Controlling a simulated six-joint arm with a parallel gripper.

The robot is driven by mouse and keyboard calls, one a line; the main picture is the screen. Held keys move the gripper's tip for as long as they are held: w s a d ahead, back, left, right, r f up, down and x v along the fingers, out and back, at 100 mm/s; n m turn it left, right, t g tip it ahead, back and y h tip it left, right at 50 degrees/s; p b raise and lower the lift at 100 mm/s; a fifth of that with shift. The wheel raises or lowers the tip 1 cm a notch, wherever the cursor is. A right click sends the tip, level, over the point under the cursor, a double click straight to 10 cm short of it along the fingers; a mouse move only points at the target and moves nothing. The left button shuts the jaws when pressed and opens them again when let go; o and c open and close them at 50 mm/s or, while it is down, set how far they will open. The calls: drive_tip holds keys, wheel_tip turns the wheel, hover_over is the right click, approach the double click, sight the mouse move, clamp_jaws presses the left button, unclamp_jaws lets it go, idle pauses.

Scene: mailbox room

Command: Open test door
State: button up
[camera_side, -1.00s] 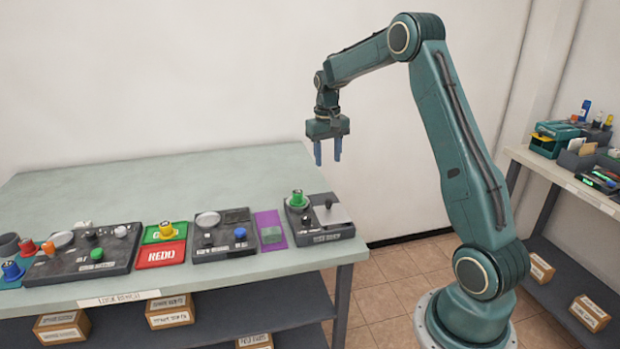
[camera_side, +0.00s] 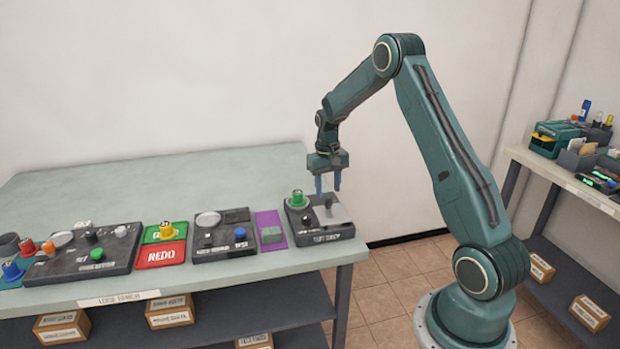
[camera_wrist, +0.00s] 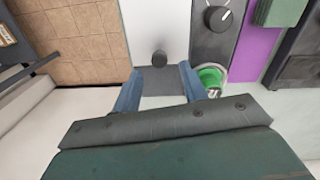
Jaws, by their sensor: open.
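At the right end of the bench a dark unit (camera_side: 318,237) carries a light grey plate (camera_side: 341,214) with a small dark knob (camera_side: 327,203); this plate looks like the test door, though its label is unreadable. The plate looks flat and closed. In the wrist view the plate (camera_wrist: 158,18) and knob (camera_wrist: 160,58) show ahead of my fingers. My gripper (camera_side: 328,186) is open and empty, pointing down just above the knob. In the wrist view my gripper (camera_wrist: 160,74) has one finger to each side of the knob, apart from it.
A green-topped part (camera_side: 297,198) stands on the unit's back left, close to one finger in the wrist view (camera_wrist: 211,78). A black dial (camera_wrist: 217,18) is beside the plate. A purple mat (camera_side: 270,219) with a green block (camera_side: 272,235) lies left. The bench behind is clear.

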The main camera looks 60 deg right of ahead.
sight(328, 200)
drive_tip(key=shift+f, duration=1.95)
clamp_jaws()
